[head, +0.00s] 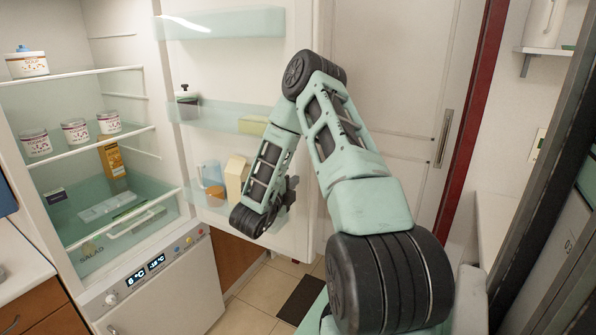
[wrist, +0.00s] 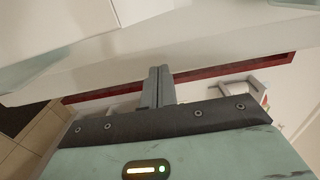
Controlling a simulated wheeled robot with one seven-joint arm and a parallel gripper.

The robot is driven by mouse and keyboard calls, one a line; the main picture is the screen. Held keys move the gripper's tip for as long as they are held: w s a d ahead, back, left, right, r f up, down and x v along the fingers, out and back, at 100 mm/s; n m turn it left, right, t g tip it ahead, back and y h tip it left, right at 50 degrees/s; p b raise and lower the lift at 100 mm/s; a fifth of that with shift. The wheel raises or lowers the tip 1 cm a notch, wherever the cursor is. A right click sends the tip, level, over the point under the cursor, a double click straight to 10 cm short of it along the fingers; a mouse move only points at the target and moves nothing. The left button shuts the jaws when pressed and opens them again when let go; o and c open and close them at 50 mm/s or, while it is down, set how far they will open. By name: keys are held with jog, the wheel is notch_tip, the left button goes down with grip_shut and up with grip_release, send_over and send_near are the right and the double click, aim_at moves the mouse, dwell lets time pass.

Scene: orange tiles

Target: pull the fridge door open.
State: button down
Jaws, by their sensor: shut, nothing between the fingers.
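The fridge (head: 85,120) stands open on the left in the head view, with its shelves and contents in sight. Its door (head: 230,55) is swung wide to the right, its shelved inner side facing me. My arm reaches across in front of the door, and my gripper (head: 290,190) is beside the door's lower part, near its free edge. In the wrist view the fingers of my gripper (wrist: 158,85) are shut together and empty, with a pale surface, likely the door, close beyond the tips. I cannot tell whether they touch it. The door's outer handle is hidden.
Jars (head: 75,132) stand on the fridge shelves, and cartons (head: 236,178) and a jug sit in the door shelves. A white room door (head: 395,90) with a red frame (head: 470,110) is behind. A dark mat (head: 301,298) lies on the tiled floor. A counter (head: 18,262) is at left.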

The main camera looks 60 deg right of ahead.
aim_at(303, 174)
jog(key=shift+d+r+p, duration=0.2)
jog(key=shift+d+p, duration=0.35)
jog(key=shift+d, duration=0.7)
jog(key=shift+w+d+f, duration=0.1)
jog(key=shift+d+f, duration=0.1)
jog(key=shift+d, duration=0.35)
